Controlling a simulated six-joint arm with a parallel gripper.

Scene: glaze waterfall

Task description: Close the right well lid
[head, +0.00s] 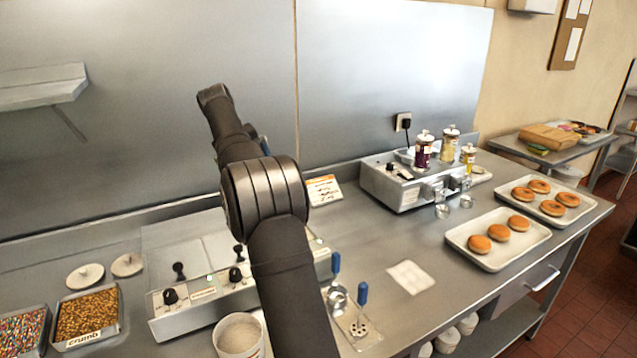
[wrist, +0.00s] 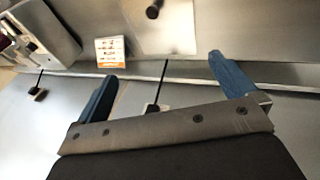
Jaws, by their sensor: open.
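The two-well warmer (head: 205,298) stands on the counter at left centre in the head view, with black knobs on its front and top. Pale flat panels, apparently its lids, show behind the front; my arm covers the right end, so I cannot tell how the right lid lies. In the wrist view, a pale plate with a black knob (wrist: 166,32), probably a well lid, is at the top edge, past the fingertips. My gripper (wrist: 162,68) is open and empty, its blue fingers wide apart. In the head view it is mostly hidden behind my arm.
An orange-and-white card (head: 323,190) stands by the wall, right of my arm. A steel box with jars (head: 405,185) is farther right, then doughnut trays (head: 497,239). Topping pans (head: 87,313) and round lids (head: 85,276) are left.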

